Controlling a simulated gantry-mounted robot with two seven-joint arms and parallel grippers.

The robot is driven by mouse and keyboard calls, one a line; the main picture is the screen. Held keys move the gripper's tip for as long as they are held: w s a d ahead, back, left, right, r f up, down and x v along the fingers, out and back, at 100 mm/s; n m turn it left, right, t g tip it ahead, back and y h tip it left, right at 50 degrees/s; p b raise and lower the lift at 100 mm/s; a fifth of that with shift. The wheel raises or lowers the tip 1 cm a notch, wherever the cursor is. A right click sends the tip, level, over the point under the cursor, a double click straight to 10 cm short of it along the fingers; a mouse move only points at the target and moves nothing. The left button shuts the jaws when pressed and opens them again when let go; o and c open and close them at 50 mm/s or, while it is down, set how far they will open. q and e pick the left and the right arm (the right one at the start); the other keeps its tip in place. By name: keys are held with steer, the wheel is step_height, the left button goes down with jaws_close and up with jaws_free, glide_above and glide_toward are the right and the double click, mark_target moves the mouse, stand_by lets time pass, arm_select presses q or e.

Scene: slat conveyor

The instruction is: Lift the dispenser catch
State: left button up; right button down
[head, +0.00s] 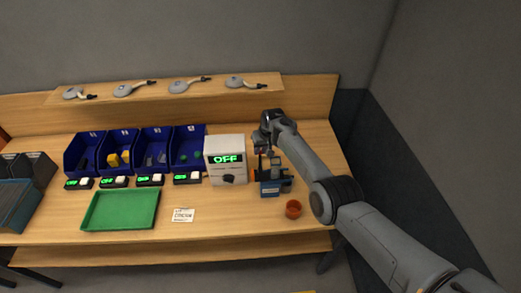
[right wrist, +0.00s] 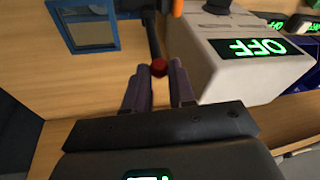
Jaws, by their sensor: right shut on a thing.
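The blue dispenser (head: 270,189) stands on the workbench right of the white box; part of its blue frame also shows in the right wrist view (right wrist: 84,34). A dark lever with a red ball knob (right wrist: 159,67), which looks like the catch, rises by it. My right gripper (head: 264,146) is above the dispenser and is shut on the red knob, which lies between its fingertips in the right wrist view (right wrist: 160,72). The fingers partly hide the contact. My left gripper is not in view.
The white box (head: 225,144) with a green OFF display stands close left of the gripper. An orange-brown cup (head: 293,209) stands in front of the dispenser. Blue bins (head: 189,148), a green tray (head: 87,211) and a label card (head: 183,215) are farther left.

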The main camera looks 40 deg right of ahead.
steer(key=shift+w+d, duration=0.1)
steer(key=shift+d, duration=0.15)
steer(key=c, duration=1.4)
jaws_free()
steer(key=o, duration=0.5)
steer(key=shift+w+d+r, duration=0.15)
steer(key=shift+w, duration=0.05)
steer(key=shift+c, duration=0.2)
steer(key=shift+a, duration=0.2)
steer(key=shift+s+r+p, duration=0.2)
steer(key=shift+r+p, duration=0.2)
steer(key=shift+r, duration=0.15)
steer(key=v, duration=0.9)
steer(key=shift+s+r, duration=0.15)
steer(key=shift+r, duration=0.1)
